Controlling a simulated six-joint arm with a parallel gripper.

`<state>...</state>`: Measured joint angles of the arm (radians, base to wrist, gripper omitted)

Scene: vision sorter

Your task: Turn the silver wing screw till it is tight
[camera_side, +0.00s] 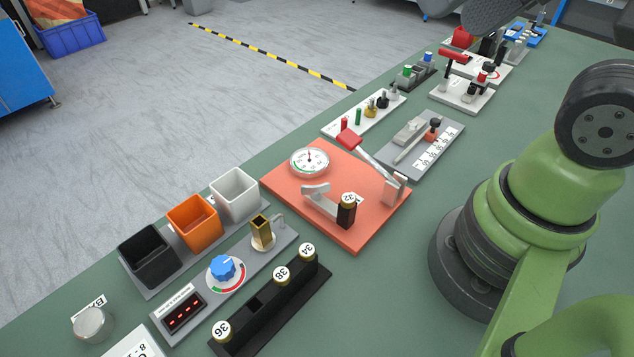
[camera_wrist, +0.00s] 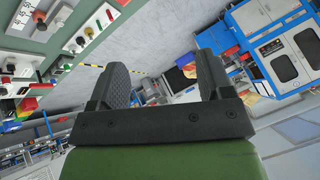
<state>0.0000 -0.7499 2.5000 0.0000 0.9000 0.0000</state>
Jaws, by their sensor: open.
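I cannot pick out the silver wing screw for certain. A pale silver winged part (camera_side: 316,189) stands on the orange-red board (camera_side: 281,185) in the side view, but it is too small to tell whether it is a screw. My gripper (camera_wrist: 163,80) is open in the wrist view, with its two dark ribbed fingers wide apart and nothing between them. It points across the room, away from the orange-red board. No wing screw shows clearly in the wrist view.
The board also carries a round gauge (camera_side: 309,161), a red-handled lever (camera_side: 349,139) and a dark block marked 32 (camera_side: 346,213). Black, orange (camera_side: 194,222) and white bins, a blue knob (camera_side: 223,268) and a black rack (camera_side: 270,307) stand near. Other fixtures line the green table behind.

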